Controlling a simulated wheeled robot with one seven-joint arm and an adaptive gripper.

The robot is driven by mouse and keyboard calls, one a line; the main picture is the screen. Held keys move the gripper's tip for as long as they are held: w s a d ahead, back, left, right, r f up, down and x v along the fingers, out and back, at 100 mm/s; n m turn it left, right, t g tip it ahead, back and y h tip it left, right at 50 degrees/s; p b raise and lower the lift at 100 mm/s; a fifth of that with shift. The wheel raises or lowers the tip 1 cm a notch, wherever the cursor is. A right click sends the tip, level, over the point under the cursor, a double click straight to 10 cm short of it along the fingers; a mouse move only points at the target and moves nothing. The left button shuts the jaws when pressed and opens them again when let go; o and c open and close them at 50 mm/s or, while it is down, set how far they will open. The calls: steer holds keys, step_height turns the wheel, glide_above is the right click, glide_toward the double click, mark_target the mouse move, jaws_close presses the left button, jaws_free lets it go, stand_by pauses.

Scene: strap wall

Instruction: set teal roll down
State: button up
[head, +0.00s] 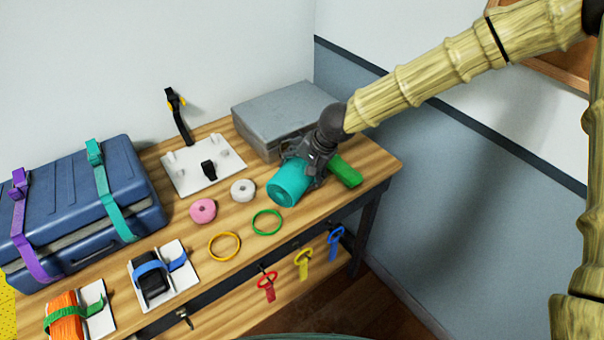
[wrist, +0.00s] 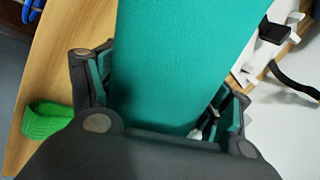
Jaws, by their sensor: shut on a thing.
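The teal roll (head: 289,184) is a thick cylinder near the right end of the wooden table. My gripper (head: 312,170) is shut on it from above, at its back right. In the wrist view the teal roll (wrist: 180,70) lies between my two fingers (wrist: 165,105) and fills the middle of the picture. In the head view it looks low over the table or resting on it; I cannot tell whether it touches. The gripper hides part of the roll.
A grey case (head: 270,112) stands behind. A green ring (head: 267,222), a white roll (head: 243,190) and a pink roll (head: 203,210) lie at left. Colored tags (head: 303,263) hang along the front edge.

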steer(key=shift+w+d, duration=0.25)
steer(key=shift+w, duration=0.1)
steer(key=shift+f, duration=1.75)
steer(key=shift+f, duration=0.15)
steer(key=o, duration=1.1)
steer(key=v, duration=1.2)
steer(key=shift+p, duration=0.35)
